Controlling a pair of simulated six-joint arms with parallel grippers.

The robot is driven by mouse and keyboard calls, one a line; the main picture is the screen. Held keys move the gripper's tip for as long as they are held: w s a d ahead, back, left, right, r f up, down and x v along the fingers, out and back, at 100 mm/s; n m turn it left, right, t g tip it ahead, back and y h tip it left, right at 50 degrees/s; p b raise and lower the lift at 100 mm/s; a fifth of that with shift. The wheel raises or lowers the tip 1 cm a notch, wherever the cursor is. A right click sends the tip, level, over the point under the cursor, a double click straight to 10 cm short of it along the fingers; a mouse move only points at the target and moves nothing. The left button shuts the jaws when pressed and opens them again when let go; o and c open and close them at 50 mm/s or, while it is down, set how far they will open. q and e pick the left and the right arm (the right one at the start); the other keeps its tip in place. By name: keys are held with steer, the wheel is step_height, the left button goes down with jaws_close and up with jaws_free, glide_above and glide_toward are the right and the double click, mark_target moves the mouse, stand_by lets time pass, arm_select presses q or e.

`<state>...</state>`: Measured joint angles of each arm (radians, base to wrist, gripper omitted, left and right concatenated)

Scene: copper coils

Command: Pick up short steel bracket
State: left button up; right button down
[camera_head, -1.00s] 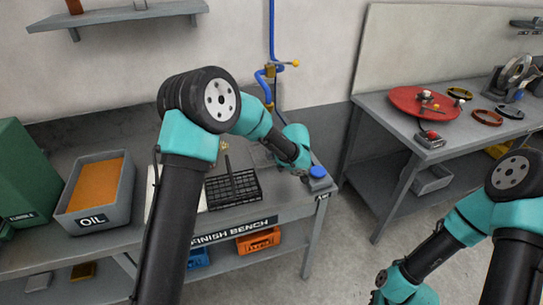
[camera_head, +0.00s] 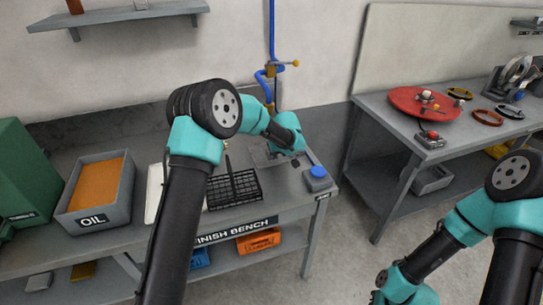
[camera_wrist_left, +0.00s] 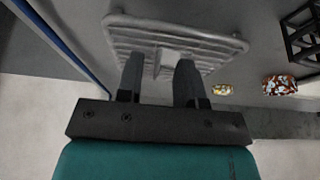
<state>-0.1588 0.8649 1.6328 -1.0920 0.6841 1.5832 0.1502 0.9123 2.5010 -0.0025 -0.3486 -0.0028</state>
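A pale grey metal piece (camera_wrist_left: 176,60), which looks like the short steel bracket, lies on a ribbed grey rack (camera_wrist_left: 120,20) in the left wrist view. My left gripper (camera_wrist_left: 160,68) is open, with its two dark fingers apart and pointing at the piece. Whether the fingers touch it I cannot tell. In the head view the left gripper (camera_head: 284,157) is low over the bench near the rack (camera_head: 259,154), and the wrist partly hides the bracket's spot. My right arm shows at lower right, but its gripper fingers are out of view.
A black wire basket (camera_head: 233,189) stands left of the rack, and a blue-topped box (camera_head: 317,178) sits at the bench's right corner. An OIL bin (camera_head: 119,203) is further left. A patterned red piece (camera_wrist_left: 279,85) and a yellowish piece (camera_wrist_left: 223,89) lie near the rack.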

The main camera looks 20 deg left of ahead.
arm_select(q)
steer(key=shift+w+a+f, duration=0.2)
steer(key=shift+w+a, duration=0.2)
steer(key=shift+w, duration=0.15)
steer(key=shift+w+a+f, duration=0.2)
steer(key=shift+w+a, duration=0.2)
steer(key=shift+w, duration=0.15)
steer(key=shift+f, duration=0.15)
steer(key=shift+c, duration=0.4)
jaws_close()
